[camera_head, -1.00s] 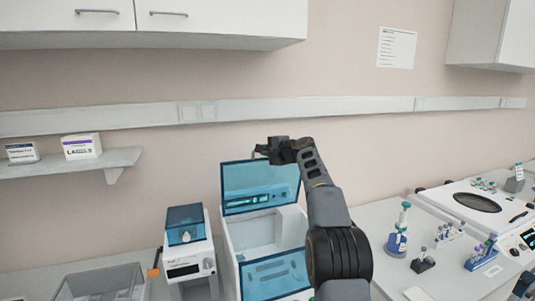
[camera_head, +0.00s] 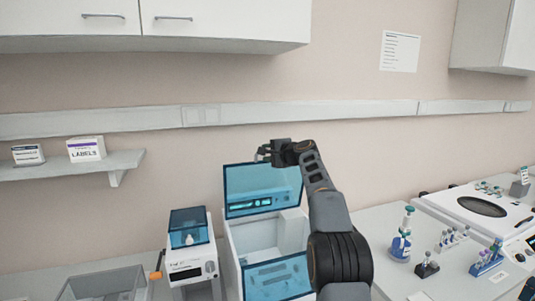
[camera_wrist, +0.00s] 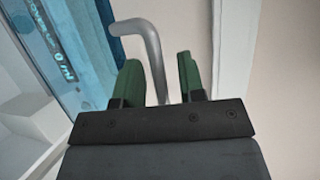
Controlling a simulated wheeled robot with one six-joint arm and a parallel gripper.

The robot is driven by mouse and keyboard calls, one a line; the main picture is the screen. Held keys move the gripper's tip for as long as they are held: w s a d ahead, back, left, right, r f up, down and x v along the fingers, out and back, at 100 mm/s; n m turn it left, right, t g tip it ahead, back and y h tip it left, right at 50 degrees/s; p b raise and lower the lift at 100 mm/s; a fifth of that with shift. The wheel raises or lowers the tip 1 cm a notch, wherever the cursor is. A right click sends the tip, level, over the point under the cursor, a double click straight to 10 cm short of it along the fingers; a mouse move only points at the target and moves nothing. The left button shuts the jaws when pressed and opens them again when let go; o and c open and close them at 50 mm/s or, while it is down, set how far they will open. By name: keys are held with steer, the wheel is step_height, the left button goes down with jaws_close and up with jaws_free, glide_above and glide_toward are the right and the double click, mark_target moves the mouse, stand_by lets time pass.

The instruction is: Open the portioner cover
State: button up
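The portioner is a white box (camera_head: 233,243) in the middle of the head view. Its blue see-through cover (camera_head: 262,185) stands raised above the open white interior. A second blue panel (camera_head: 275,278) lies across its lower front. My gripper (camera_head: 263,153) is at the cover's top edge. In the wrist view, the bent grey metal handle (camera_wrist: 152,48) runs between my green fingers (camera_wrist: 158,84). The fingers are apart, with gaps showing beside the handle. The blue cover (camera_wrist: 75,50) is at the left there, with a "0 ml" display seen through it.
A small device with a blue lid (camera_head: 189,226) stands left of the portioner. A clear bin (camera_head: 100,284) is at the lower left. Tube racks (camera_head: 487,257) and a white machine (camera_head: 480,205) stand on the right. A wall shelf (camera_head: 85,168) and cabinet (camera_head: 150,22) are at the left.

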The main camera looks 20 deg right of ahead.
steer(key=b+v, duration=0.6)
steer(key=v, duration=0.8)
steer(key=shift+b, duration=0.3)
steer(key=shift+w, duration=0.1)
steer(key=s+a+f+n+g+h, duration=0.1)
steer(key=s+f+n+g+h, duration=0.15)
steer(key=f, duration=0.65)
steer(key=s+a+f+n+g+h, duration=0.1)
steer(key=s+f+g, duration=0.2)
steer(key=f, duration=0.5)
steer(key=s+a+f+n+g+h, duration=0.1)
steer(key=s+a+f+n, duration=0.2)
steer(key=s, duration=0.5)
steer(key=s+a+f+n+g, duration=0.2)
steer(key=s+a+f+n, duration=0.2)
steer(key=s, duration=0.5)
steer(key=s+a+f+n+g+h, duration=0.1)
steer(key=s+a+f+n, duration=0.3)
steer(key=s+a+f, duration=0.3)
steer(key=shift+s+a+g+h, duration=0.25)
steer(key=shift+s+g+h, duration=0.1)
steer(key=shift+s, duration=0.6)
